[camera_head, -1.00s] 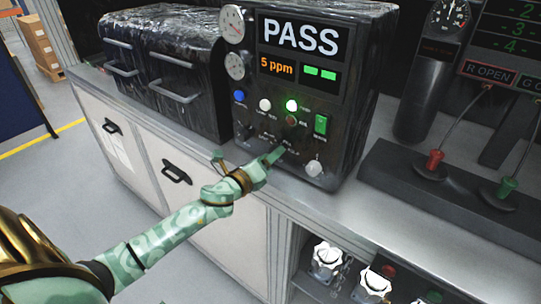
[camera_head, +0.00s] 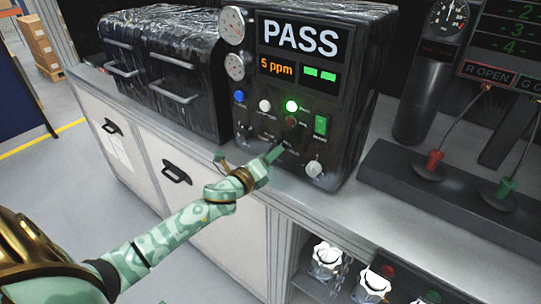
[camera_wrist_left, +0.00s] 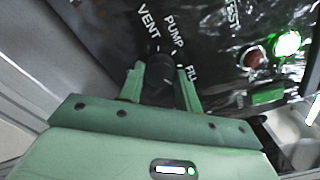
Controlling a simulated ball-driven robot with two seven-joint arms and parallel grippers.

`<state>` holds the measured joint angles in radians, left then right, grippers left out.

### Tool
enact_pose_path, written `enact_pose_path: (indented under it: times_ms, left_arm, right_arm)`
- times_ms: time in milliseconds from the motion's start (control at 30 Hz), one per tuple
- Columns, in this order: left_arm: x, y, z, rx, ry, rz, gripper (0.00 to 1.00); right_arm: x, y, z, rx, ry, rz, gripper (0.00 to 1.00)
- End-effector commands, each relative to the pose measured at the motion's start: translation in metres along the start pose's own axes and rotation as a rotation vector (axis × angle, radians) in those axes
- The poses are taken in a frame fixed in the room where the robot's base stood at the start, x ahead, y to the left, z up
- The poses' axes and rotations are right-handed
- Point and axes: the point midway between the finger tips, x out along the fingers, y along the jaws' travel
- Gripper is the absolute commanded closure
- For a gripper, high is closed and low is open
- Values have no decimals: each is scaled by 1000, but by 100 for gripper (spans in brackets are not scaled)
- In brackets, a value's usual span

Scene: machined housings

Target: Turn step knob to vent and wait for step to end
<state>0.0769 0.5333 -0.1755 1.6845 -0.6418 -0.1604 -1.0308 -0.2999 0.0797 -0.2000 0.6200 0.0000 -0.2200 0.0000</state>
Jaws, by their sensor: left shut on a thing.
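The test unit (camera_head: 345,120) is a black box on the bench. Its screen reads PASS and 5 ppm, with two green bars below. The step knob (camera_wrist_left: 159,74) is dark and round, with VENT, PUMP, FILL and TEST lettered around it. My left gripper (camera_wrist_left: 160,80) is shut on the knob, one green finger on each side. I cannot tell for sure which label the knob points to. In the head view my left gripper (camera_head: 248,158) is at the lower front of the unit and the knob is not clear. My right gripper is not in view.
A wrapped dark cabinet (camera_head: 165,75) stands to the left. Red (camera_head: 433,161) and green (camera_head: 506,187) levers stand to the right.

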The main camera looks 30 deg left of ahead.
Motion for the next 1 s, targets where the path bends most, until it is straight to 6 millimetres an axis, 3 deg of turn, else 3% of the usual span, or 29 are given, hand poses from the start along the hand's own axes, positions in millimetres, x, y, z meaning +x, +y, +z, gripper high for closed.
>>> enact_pose_path:
  times_ms: [1000]
  left_arm:
    - [0, -3, 3, -910, -2, 1, 89]
  right_arm:
    - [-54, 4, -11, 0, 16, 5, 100]
